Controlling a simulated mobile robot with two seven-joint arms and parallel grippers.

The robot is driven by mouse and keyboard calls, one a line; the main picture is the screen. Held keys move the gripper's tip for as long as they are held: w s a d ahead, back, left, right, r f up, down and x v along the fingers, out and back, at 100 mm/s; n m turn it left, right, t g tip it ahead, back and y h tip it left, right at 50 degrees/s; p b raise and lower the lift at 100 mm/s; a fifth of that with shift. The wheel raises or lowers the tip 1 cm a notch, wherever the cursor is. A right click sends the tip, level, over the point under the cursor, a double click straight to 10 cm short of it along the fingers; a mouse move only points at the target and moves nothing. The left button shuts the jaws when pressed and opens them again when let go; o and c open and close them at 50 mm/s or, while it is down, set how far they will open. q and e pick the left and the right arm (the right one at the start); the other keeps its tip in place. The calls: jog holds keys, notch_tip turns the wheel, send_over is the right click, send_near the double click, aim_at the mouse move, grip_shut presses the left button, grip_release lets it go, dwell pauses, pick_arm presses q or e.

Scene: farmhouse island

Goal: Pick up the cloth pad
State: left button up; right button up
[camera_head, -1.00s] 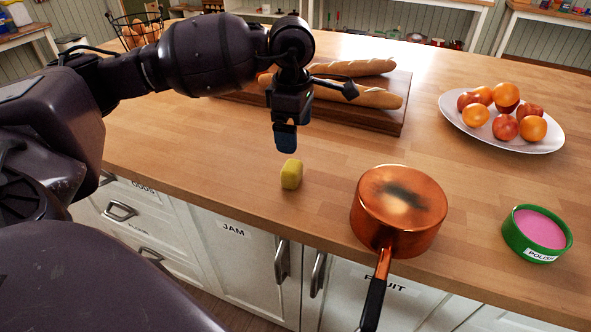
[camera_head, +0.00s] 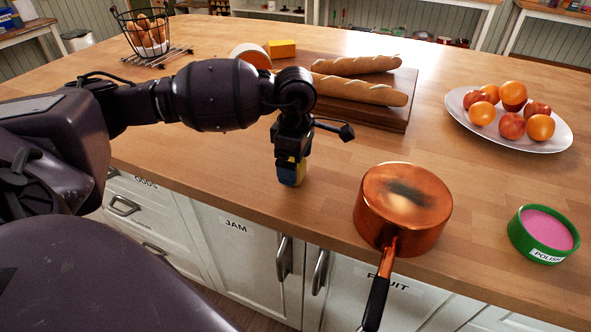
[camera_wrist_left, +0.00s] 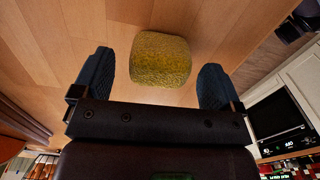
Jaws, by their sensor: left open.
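The cloth pad is a small yellow, rough-textured block (camera_wrist_left: 160,58) on the wooden counter, between and just ahead of the two fingertips in the left wrist view. In the head view only slivers of the cloth pad (camera_head: 301,171) show behind my left gripper (camera_head: 290,172). My left gripper, also in the wrist view (camera_wrist_left: 155,82), is open with a blue-tipped finger on either side of the pad. There is a gap at both sides, and the fingers do not grip it. My right gripper is out of view.
A copper pan (camera_head: 402,207) stands right of the pad, its handle over the front edge. A green polish tin (camera_head: 543,235) is farther right. Behind are a board (camera_head: 391,120) with baguettes and a fruit plate (camera_head: 560,140). Counter left of the pad is clear.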

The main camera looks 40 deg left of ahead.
pick_arm(q)
jog(key=shift+f, duration=0.75)
jog(key=c, duration=1)
jog(key=shift+r, duration=0.1)
notch_tip(320, 180, up, 20)
jog(key=shift+f+p, duration=0.1)
jog(key=shift+p, duration=0.55)
